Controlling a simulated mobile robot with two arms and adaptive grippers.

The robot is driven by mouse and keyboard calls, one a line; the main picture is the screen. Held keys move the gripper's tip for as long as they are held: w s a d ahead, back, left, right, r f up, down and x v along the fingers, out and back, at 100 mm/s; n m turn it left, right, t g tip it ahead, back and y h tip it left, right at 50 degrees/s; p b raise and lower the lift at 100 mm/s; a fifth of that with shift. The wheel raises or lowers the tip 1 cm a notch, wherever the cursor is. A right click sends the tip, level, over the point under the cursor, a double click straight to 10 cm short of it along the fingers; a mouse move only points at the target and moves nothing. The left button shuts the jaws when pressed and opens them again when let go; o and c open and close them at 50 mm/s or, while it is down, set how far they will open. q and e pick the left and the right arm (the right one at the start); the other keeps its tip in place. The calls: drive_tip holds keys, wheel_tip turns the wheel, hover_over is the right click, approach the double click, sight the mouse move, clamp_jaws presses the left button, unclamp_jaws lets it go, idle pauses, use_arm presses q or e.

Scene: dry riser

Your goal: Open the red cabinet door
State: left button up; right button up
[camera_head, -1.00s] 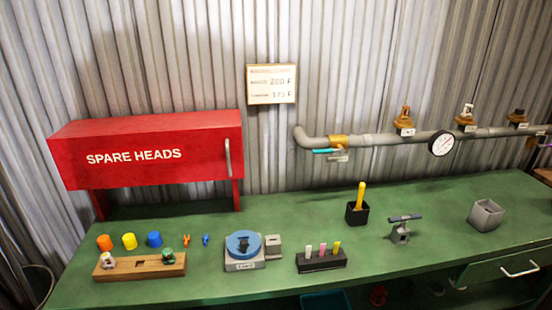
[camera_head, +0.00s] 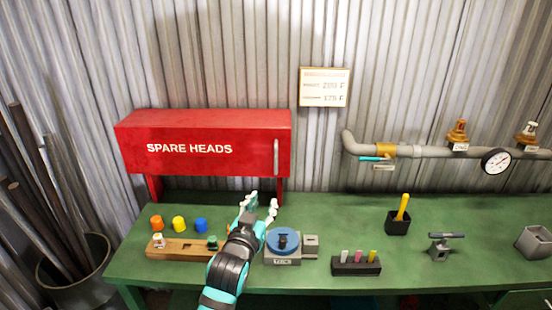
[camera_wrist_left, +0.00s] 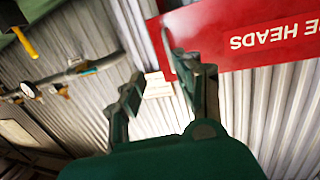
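The red cabinet (camera_head: 205,160), marked SPARE HEADS, stands on legs at the back left of the green bench. Its door is shut. A pale vertical handle (camera_head: 276,158) is at the door's right end. My left gripper (camera_head: 263,202) is open and empty, in front of and below the handle in the head view, and apart from it. In the left wrist view the two fingers of my left gripper (camera_wrist_left: 165,95) are spread, with the red cabinet (camera_wrist_left: 255,38) upside down beyond them. The handle (camera_wrist_left: 168,50) shows at the cabinet's left edge there. My right gripper is not in view.
Below my left arm are a wooden block (camera_head: 180,249), coloured caps and a blue round device (camera_head: 283,244) on the green bench (camera_head: 330,220). A pipe with a gauge (camera_head: 495,161) runs along the wall at right. A bin of rods (camera_head: 75,265) stands at left.

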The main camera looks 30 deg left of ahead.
sight(276, 162)
use_arm(q)
drive_tip(key=shift+t+y, duration=0.3)
drive_tip(key=shift+t, duration=0.1)
drive_tip(key=p+x, duration=0.1)
drive_tip(key=x, duration=0.5)
drive_tip(key=r+p+x, duration=0.1)
drive_tip(key=x, duration=0.5)
drive_tip(key=p+x, duration=0.1)
drive_tip(key=x, duration=0.5)
drive_tip(key=shift+a+r, duration=0.45)
drive_tip(key=shift+c, duration=0.4)
clamp_jaws()
